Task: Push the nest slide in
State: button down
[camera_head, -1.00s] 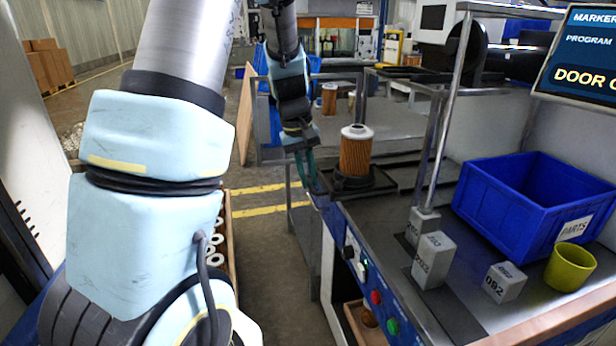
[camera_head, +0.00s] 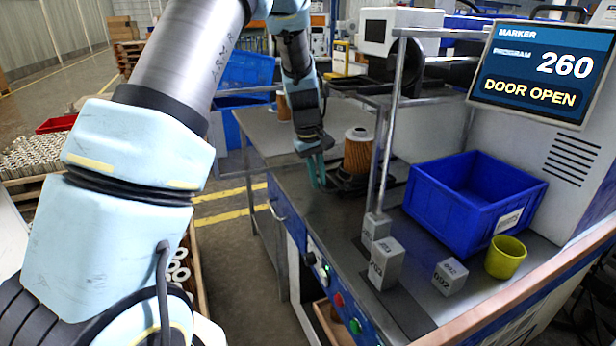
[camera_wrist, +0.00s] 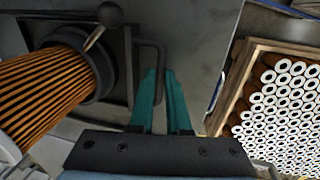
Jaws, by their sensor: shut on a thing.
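The nest slide (camera_head: 343,184) is a dark, low plate at the machine's front left. An orange pleated filter cartridge (camera_head: 358,156) with a pale cap stands upright in its round nest. In the wrist view the slide's plate (camera_wrist: 119,75) carries the cartridge (camera_wrist: 45,92) at left and a dark loop handle (camera_wrist: 150,43) at its edge. My gripper (camera_wrist: 160,72) has its teal fingers shut on the handle's outer bar. In the head view my gripper (camera_head: 318,172) is at the slide's left end, partly hidden by the dark wrist.
A blue bin (camera_head: 474,200), a yellow-green cup (camera_head: 505,258) and grey marked blocks (camera_head: 386,263) stand right on the bench. A metal post (camera_head: 386,130) rises close to the cartridge. The screen (camera_head: 543,72) reads "260" and "DOOR OPEN". A crate of cartridges (camera_wrist: 240,80) lies right in the wrist view.

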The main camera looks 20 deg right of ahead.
jog(key=shift+w, duration=0.1)
jog(key=c, duration=0.9)
grip_release()
jog(key=r, duration=0.3)
jog(key=a+r+b, duration=0.1)
jog(key=r, duration=0.3)
jog(key=a+r, duration=0.1)
jog(key=r, duration=0.2)
jog(key=shift+s+r, duration=0.2)
jog(key=shift+r, duration=0.15)
